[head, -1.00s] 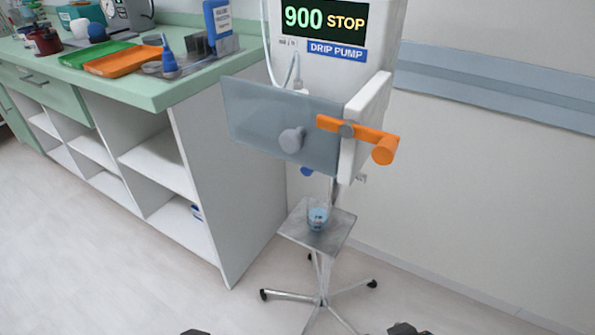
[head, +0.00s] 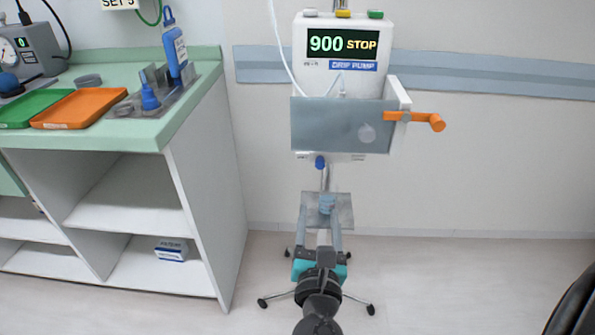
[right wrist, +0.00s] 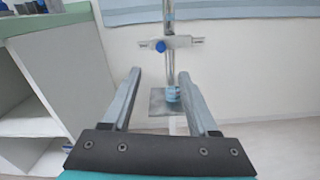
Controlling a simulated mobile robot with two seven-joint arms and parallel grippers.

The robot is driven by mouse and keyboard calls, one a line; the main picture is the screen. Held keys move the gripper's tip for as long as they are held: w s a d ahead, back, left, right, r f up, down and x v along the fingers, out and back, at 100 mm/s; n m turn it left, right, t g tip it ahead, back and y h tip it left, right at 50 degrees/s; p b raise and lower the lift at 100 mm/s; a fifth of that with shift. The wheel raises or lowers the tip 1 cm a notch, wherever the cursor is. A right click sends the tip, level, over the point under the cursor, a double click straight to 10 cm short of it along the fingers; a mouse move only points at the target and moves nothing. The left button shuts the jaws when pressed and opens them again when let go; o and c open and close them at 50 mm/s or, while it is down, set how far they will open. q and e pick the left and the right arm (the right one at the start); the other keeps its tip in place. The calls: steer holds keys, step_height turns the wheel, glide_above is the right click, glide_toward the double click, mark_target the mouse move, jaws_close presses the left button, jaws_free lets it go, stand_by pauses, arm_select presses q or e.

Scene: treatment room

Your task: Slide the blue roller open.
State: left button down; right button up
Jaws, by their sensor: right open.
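The blue roller (head: 319,162) is a small blue round part just below the drip pump (head: 320,90), near the pole. It also shows in the right wrist view (right wrist: 160,46), beside the pole at a metal cross clamp. My right gripper (head: 320,212) is open and empty, its fingers pointing toward the stand. In the right wrist view the fingertips (right wrist: 160,74) are apart, with the roller above and beyond the gap, not touched. My left gripper is not in view.
A grey translucent door (head: 335,125) with an orange lever (head: 415,119) covers the pump's lower front. A small blue cup (head: 327,203) stands on the pole's metal shelf (head: 345,215). A counter (head: 130,135) with trays stands to the left. The wall side on the right is clear.

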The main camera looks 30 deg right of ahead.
mark_target(320, 166)
steer(key=b+x, duration=0.3)
steer(key=x, duration=1)
steer(key=shift+w+d, duration=0.25)
steer(key=shift+d, duration=0.1)
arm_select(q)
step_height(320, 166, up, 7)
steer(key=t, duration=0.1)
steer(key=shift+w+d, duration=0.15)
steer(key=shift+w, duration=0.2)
arm_select(e)
steer(key=shift+x, duration=0.8)
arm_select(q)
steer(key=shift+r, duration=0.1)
arm_select(e)
jaws_close()
